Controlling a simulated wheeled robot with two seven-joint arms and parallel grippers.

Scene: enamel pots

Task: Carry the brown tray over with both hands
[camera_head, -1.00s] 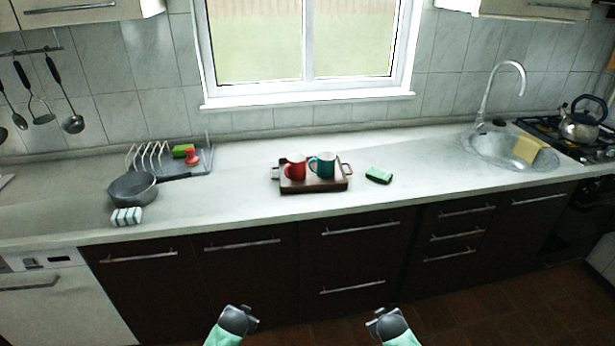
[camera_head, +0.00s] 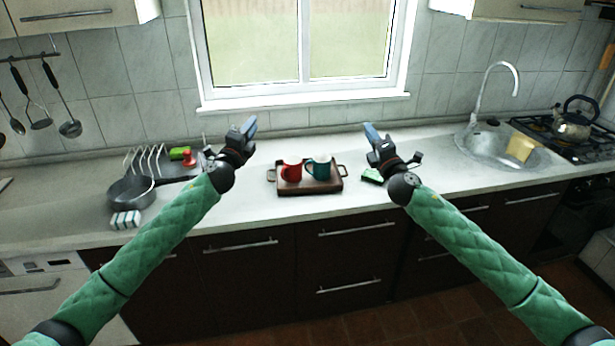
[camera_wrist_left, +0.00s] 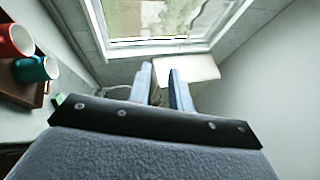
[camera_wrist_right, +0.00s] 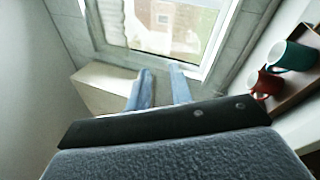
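The brown tray (camera_head: 322,187) lies on the white counter below the window, with a metal handle at each end. A red mug (camera_head: 291,172) and a teal mug (camera_head: 318,169) stand on it. My left gripper (camera_head: 249,127) is raised to the left of the tray, apart from it. My right gripper (camera_head: 371,132) is raised to the right of the tray, also apart. In the left wrist view the fingers (camera_wrist_left: 161,85) stand apart with nothing between them. In the right wrist view the fingers (camera_wrist_right: 161,88) are likewise parted and empty. Both wrist views show the tray at the side.
A green sponge (camera_head: 371,175) lies right of the tray, partly behind my right arm. A grey pan (camera_head: 131,191), a striped cloth (camera_head: 126,219) and a dish rack (camera_head: 150,160) stand left. The sink (camera_head: 485,150) and a kettle (camera_head: 572,125) are at the right.

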